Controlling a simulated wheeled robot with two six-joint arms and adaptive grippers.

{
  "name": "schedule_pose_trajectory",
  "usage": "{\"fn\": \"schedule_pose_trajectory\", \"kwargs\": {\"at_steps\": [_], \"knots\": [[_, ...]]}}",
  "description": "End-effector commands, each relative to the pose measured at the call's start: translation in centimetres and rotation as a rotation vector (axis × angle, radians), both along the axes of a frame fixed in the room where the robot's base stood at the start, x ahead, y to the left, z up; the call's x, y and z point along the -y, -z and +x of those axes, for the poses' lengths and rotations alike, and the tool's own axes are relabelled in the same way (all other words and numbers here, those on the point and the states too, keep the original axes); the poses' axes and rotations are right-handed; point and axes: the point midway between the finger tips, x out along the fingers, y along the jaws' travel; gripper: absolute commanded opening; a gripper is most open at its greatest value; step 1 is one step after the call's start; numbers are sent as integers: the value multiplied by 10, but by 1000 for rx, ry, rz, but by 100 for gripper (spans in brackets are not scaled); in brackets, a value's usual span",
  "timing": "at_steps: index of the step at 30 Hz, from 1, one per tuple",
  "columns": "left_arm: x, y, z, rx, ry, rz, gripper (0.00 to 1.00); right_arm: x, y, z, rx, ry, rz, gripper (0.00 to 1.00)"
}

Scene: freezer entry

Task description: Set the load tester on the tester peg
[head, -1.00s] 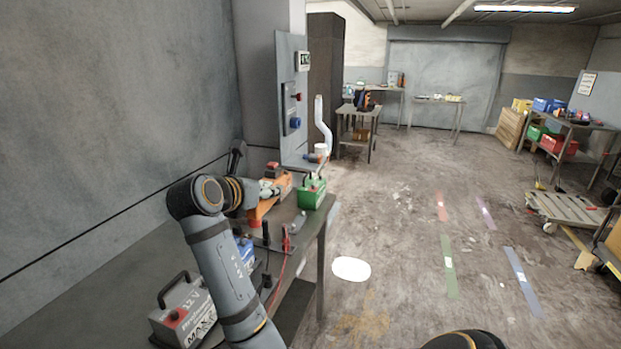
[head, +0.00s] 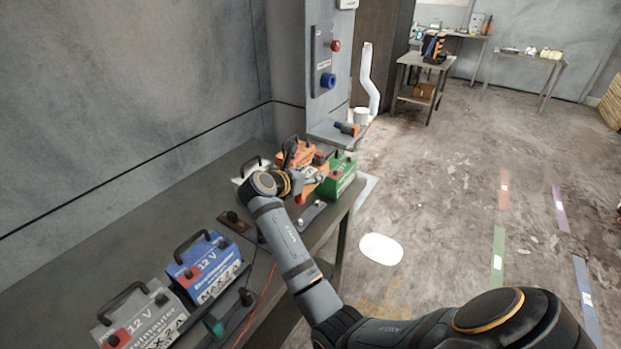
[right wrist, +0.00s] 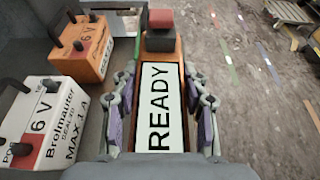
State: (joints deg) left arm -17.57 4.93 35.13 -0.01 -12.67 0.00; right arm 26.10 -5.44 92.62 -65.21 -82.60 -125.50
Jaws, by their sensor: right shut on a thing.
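The load tester (right wrist: 160,95) has an orange body, a red block at its far end and a light screen reading READY. My right gripper (right wrist: 163,115) is shut on it, with fingers on both sides of the screen. In the head view the right gripper (head: 298,184) holds the tester over the bench, beside the orange and green batteries; the arm partly hides it. A small dark upright post on a brown plate (head: 233,220) stands on the bench; I cannot tell whether it is the tester peg. My left gripper is not in view.
The bench (head: 130,250) carries a grey battery (head: 140,318), a blue battery (head: 205,265), a green battery (head: 341,178), an orange battery (right wrist: 85,45) and a white battery (right wrist: 48,115). A wall panel (head: 322,60) with red and blue parts rises behind. Floor at right is open.

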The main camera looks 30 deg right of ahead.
Motion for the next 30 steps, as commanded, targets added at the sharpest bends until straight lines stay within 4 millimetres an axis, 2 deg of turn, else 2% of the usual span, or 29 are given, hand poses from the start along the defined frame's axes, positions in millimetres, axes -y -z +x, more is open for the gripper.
{"fn": "schedule_pose_trajectory", "kwargs": {"at_steps": [3, 6, 15, 22, 24, 30], "knots": [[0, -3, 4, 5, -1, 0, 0, -1, 22, 2, 3, -4, 3, 0], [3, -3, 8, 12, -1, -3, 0, -1, 28, 3, 6, -5, 6, 0], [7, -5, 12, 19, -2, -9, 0, -2, 27, 3, 6, -5, 7, 0], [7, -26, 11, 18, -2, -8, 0, -2, 23, 3, 4, -6, 8, 0], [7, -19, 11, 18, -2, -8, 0, -2, 37, 3, 3, -6, 8, 0], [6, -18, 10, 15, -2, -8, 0, -2, 56, 3, 4, -6, 7, 0]]}}
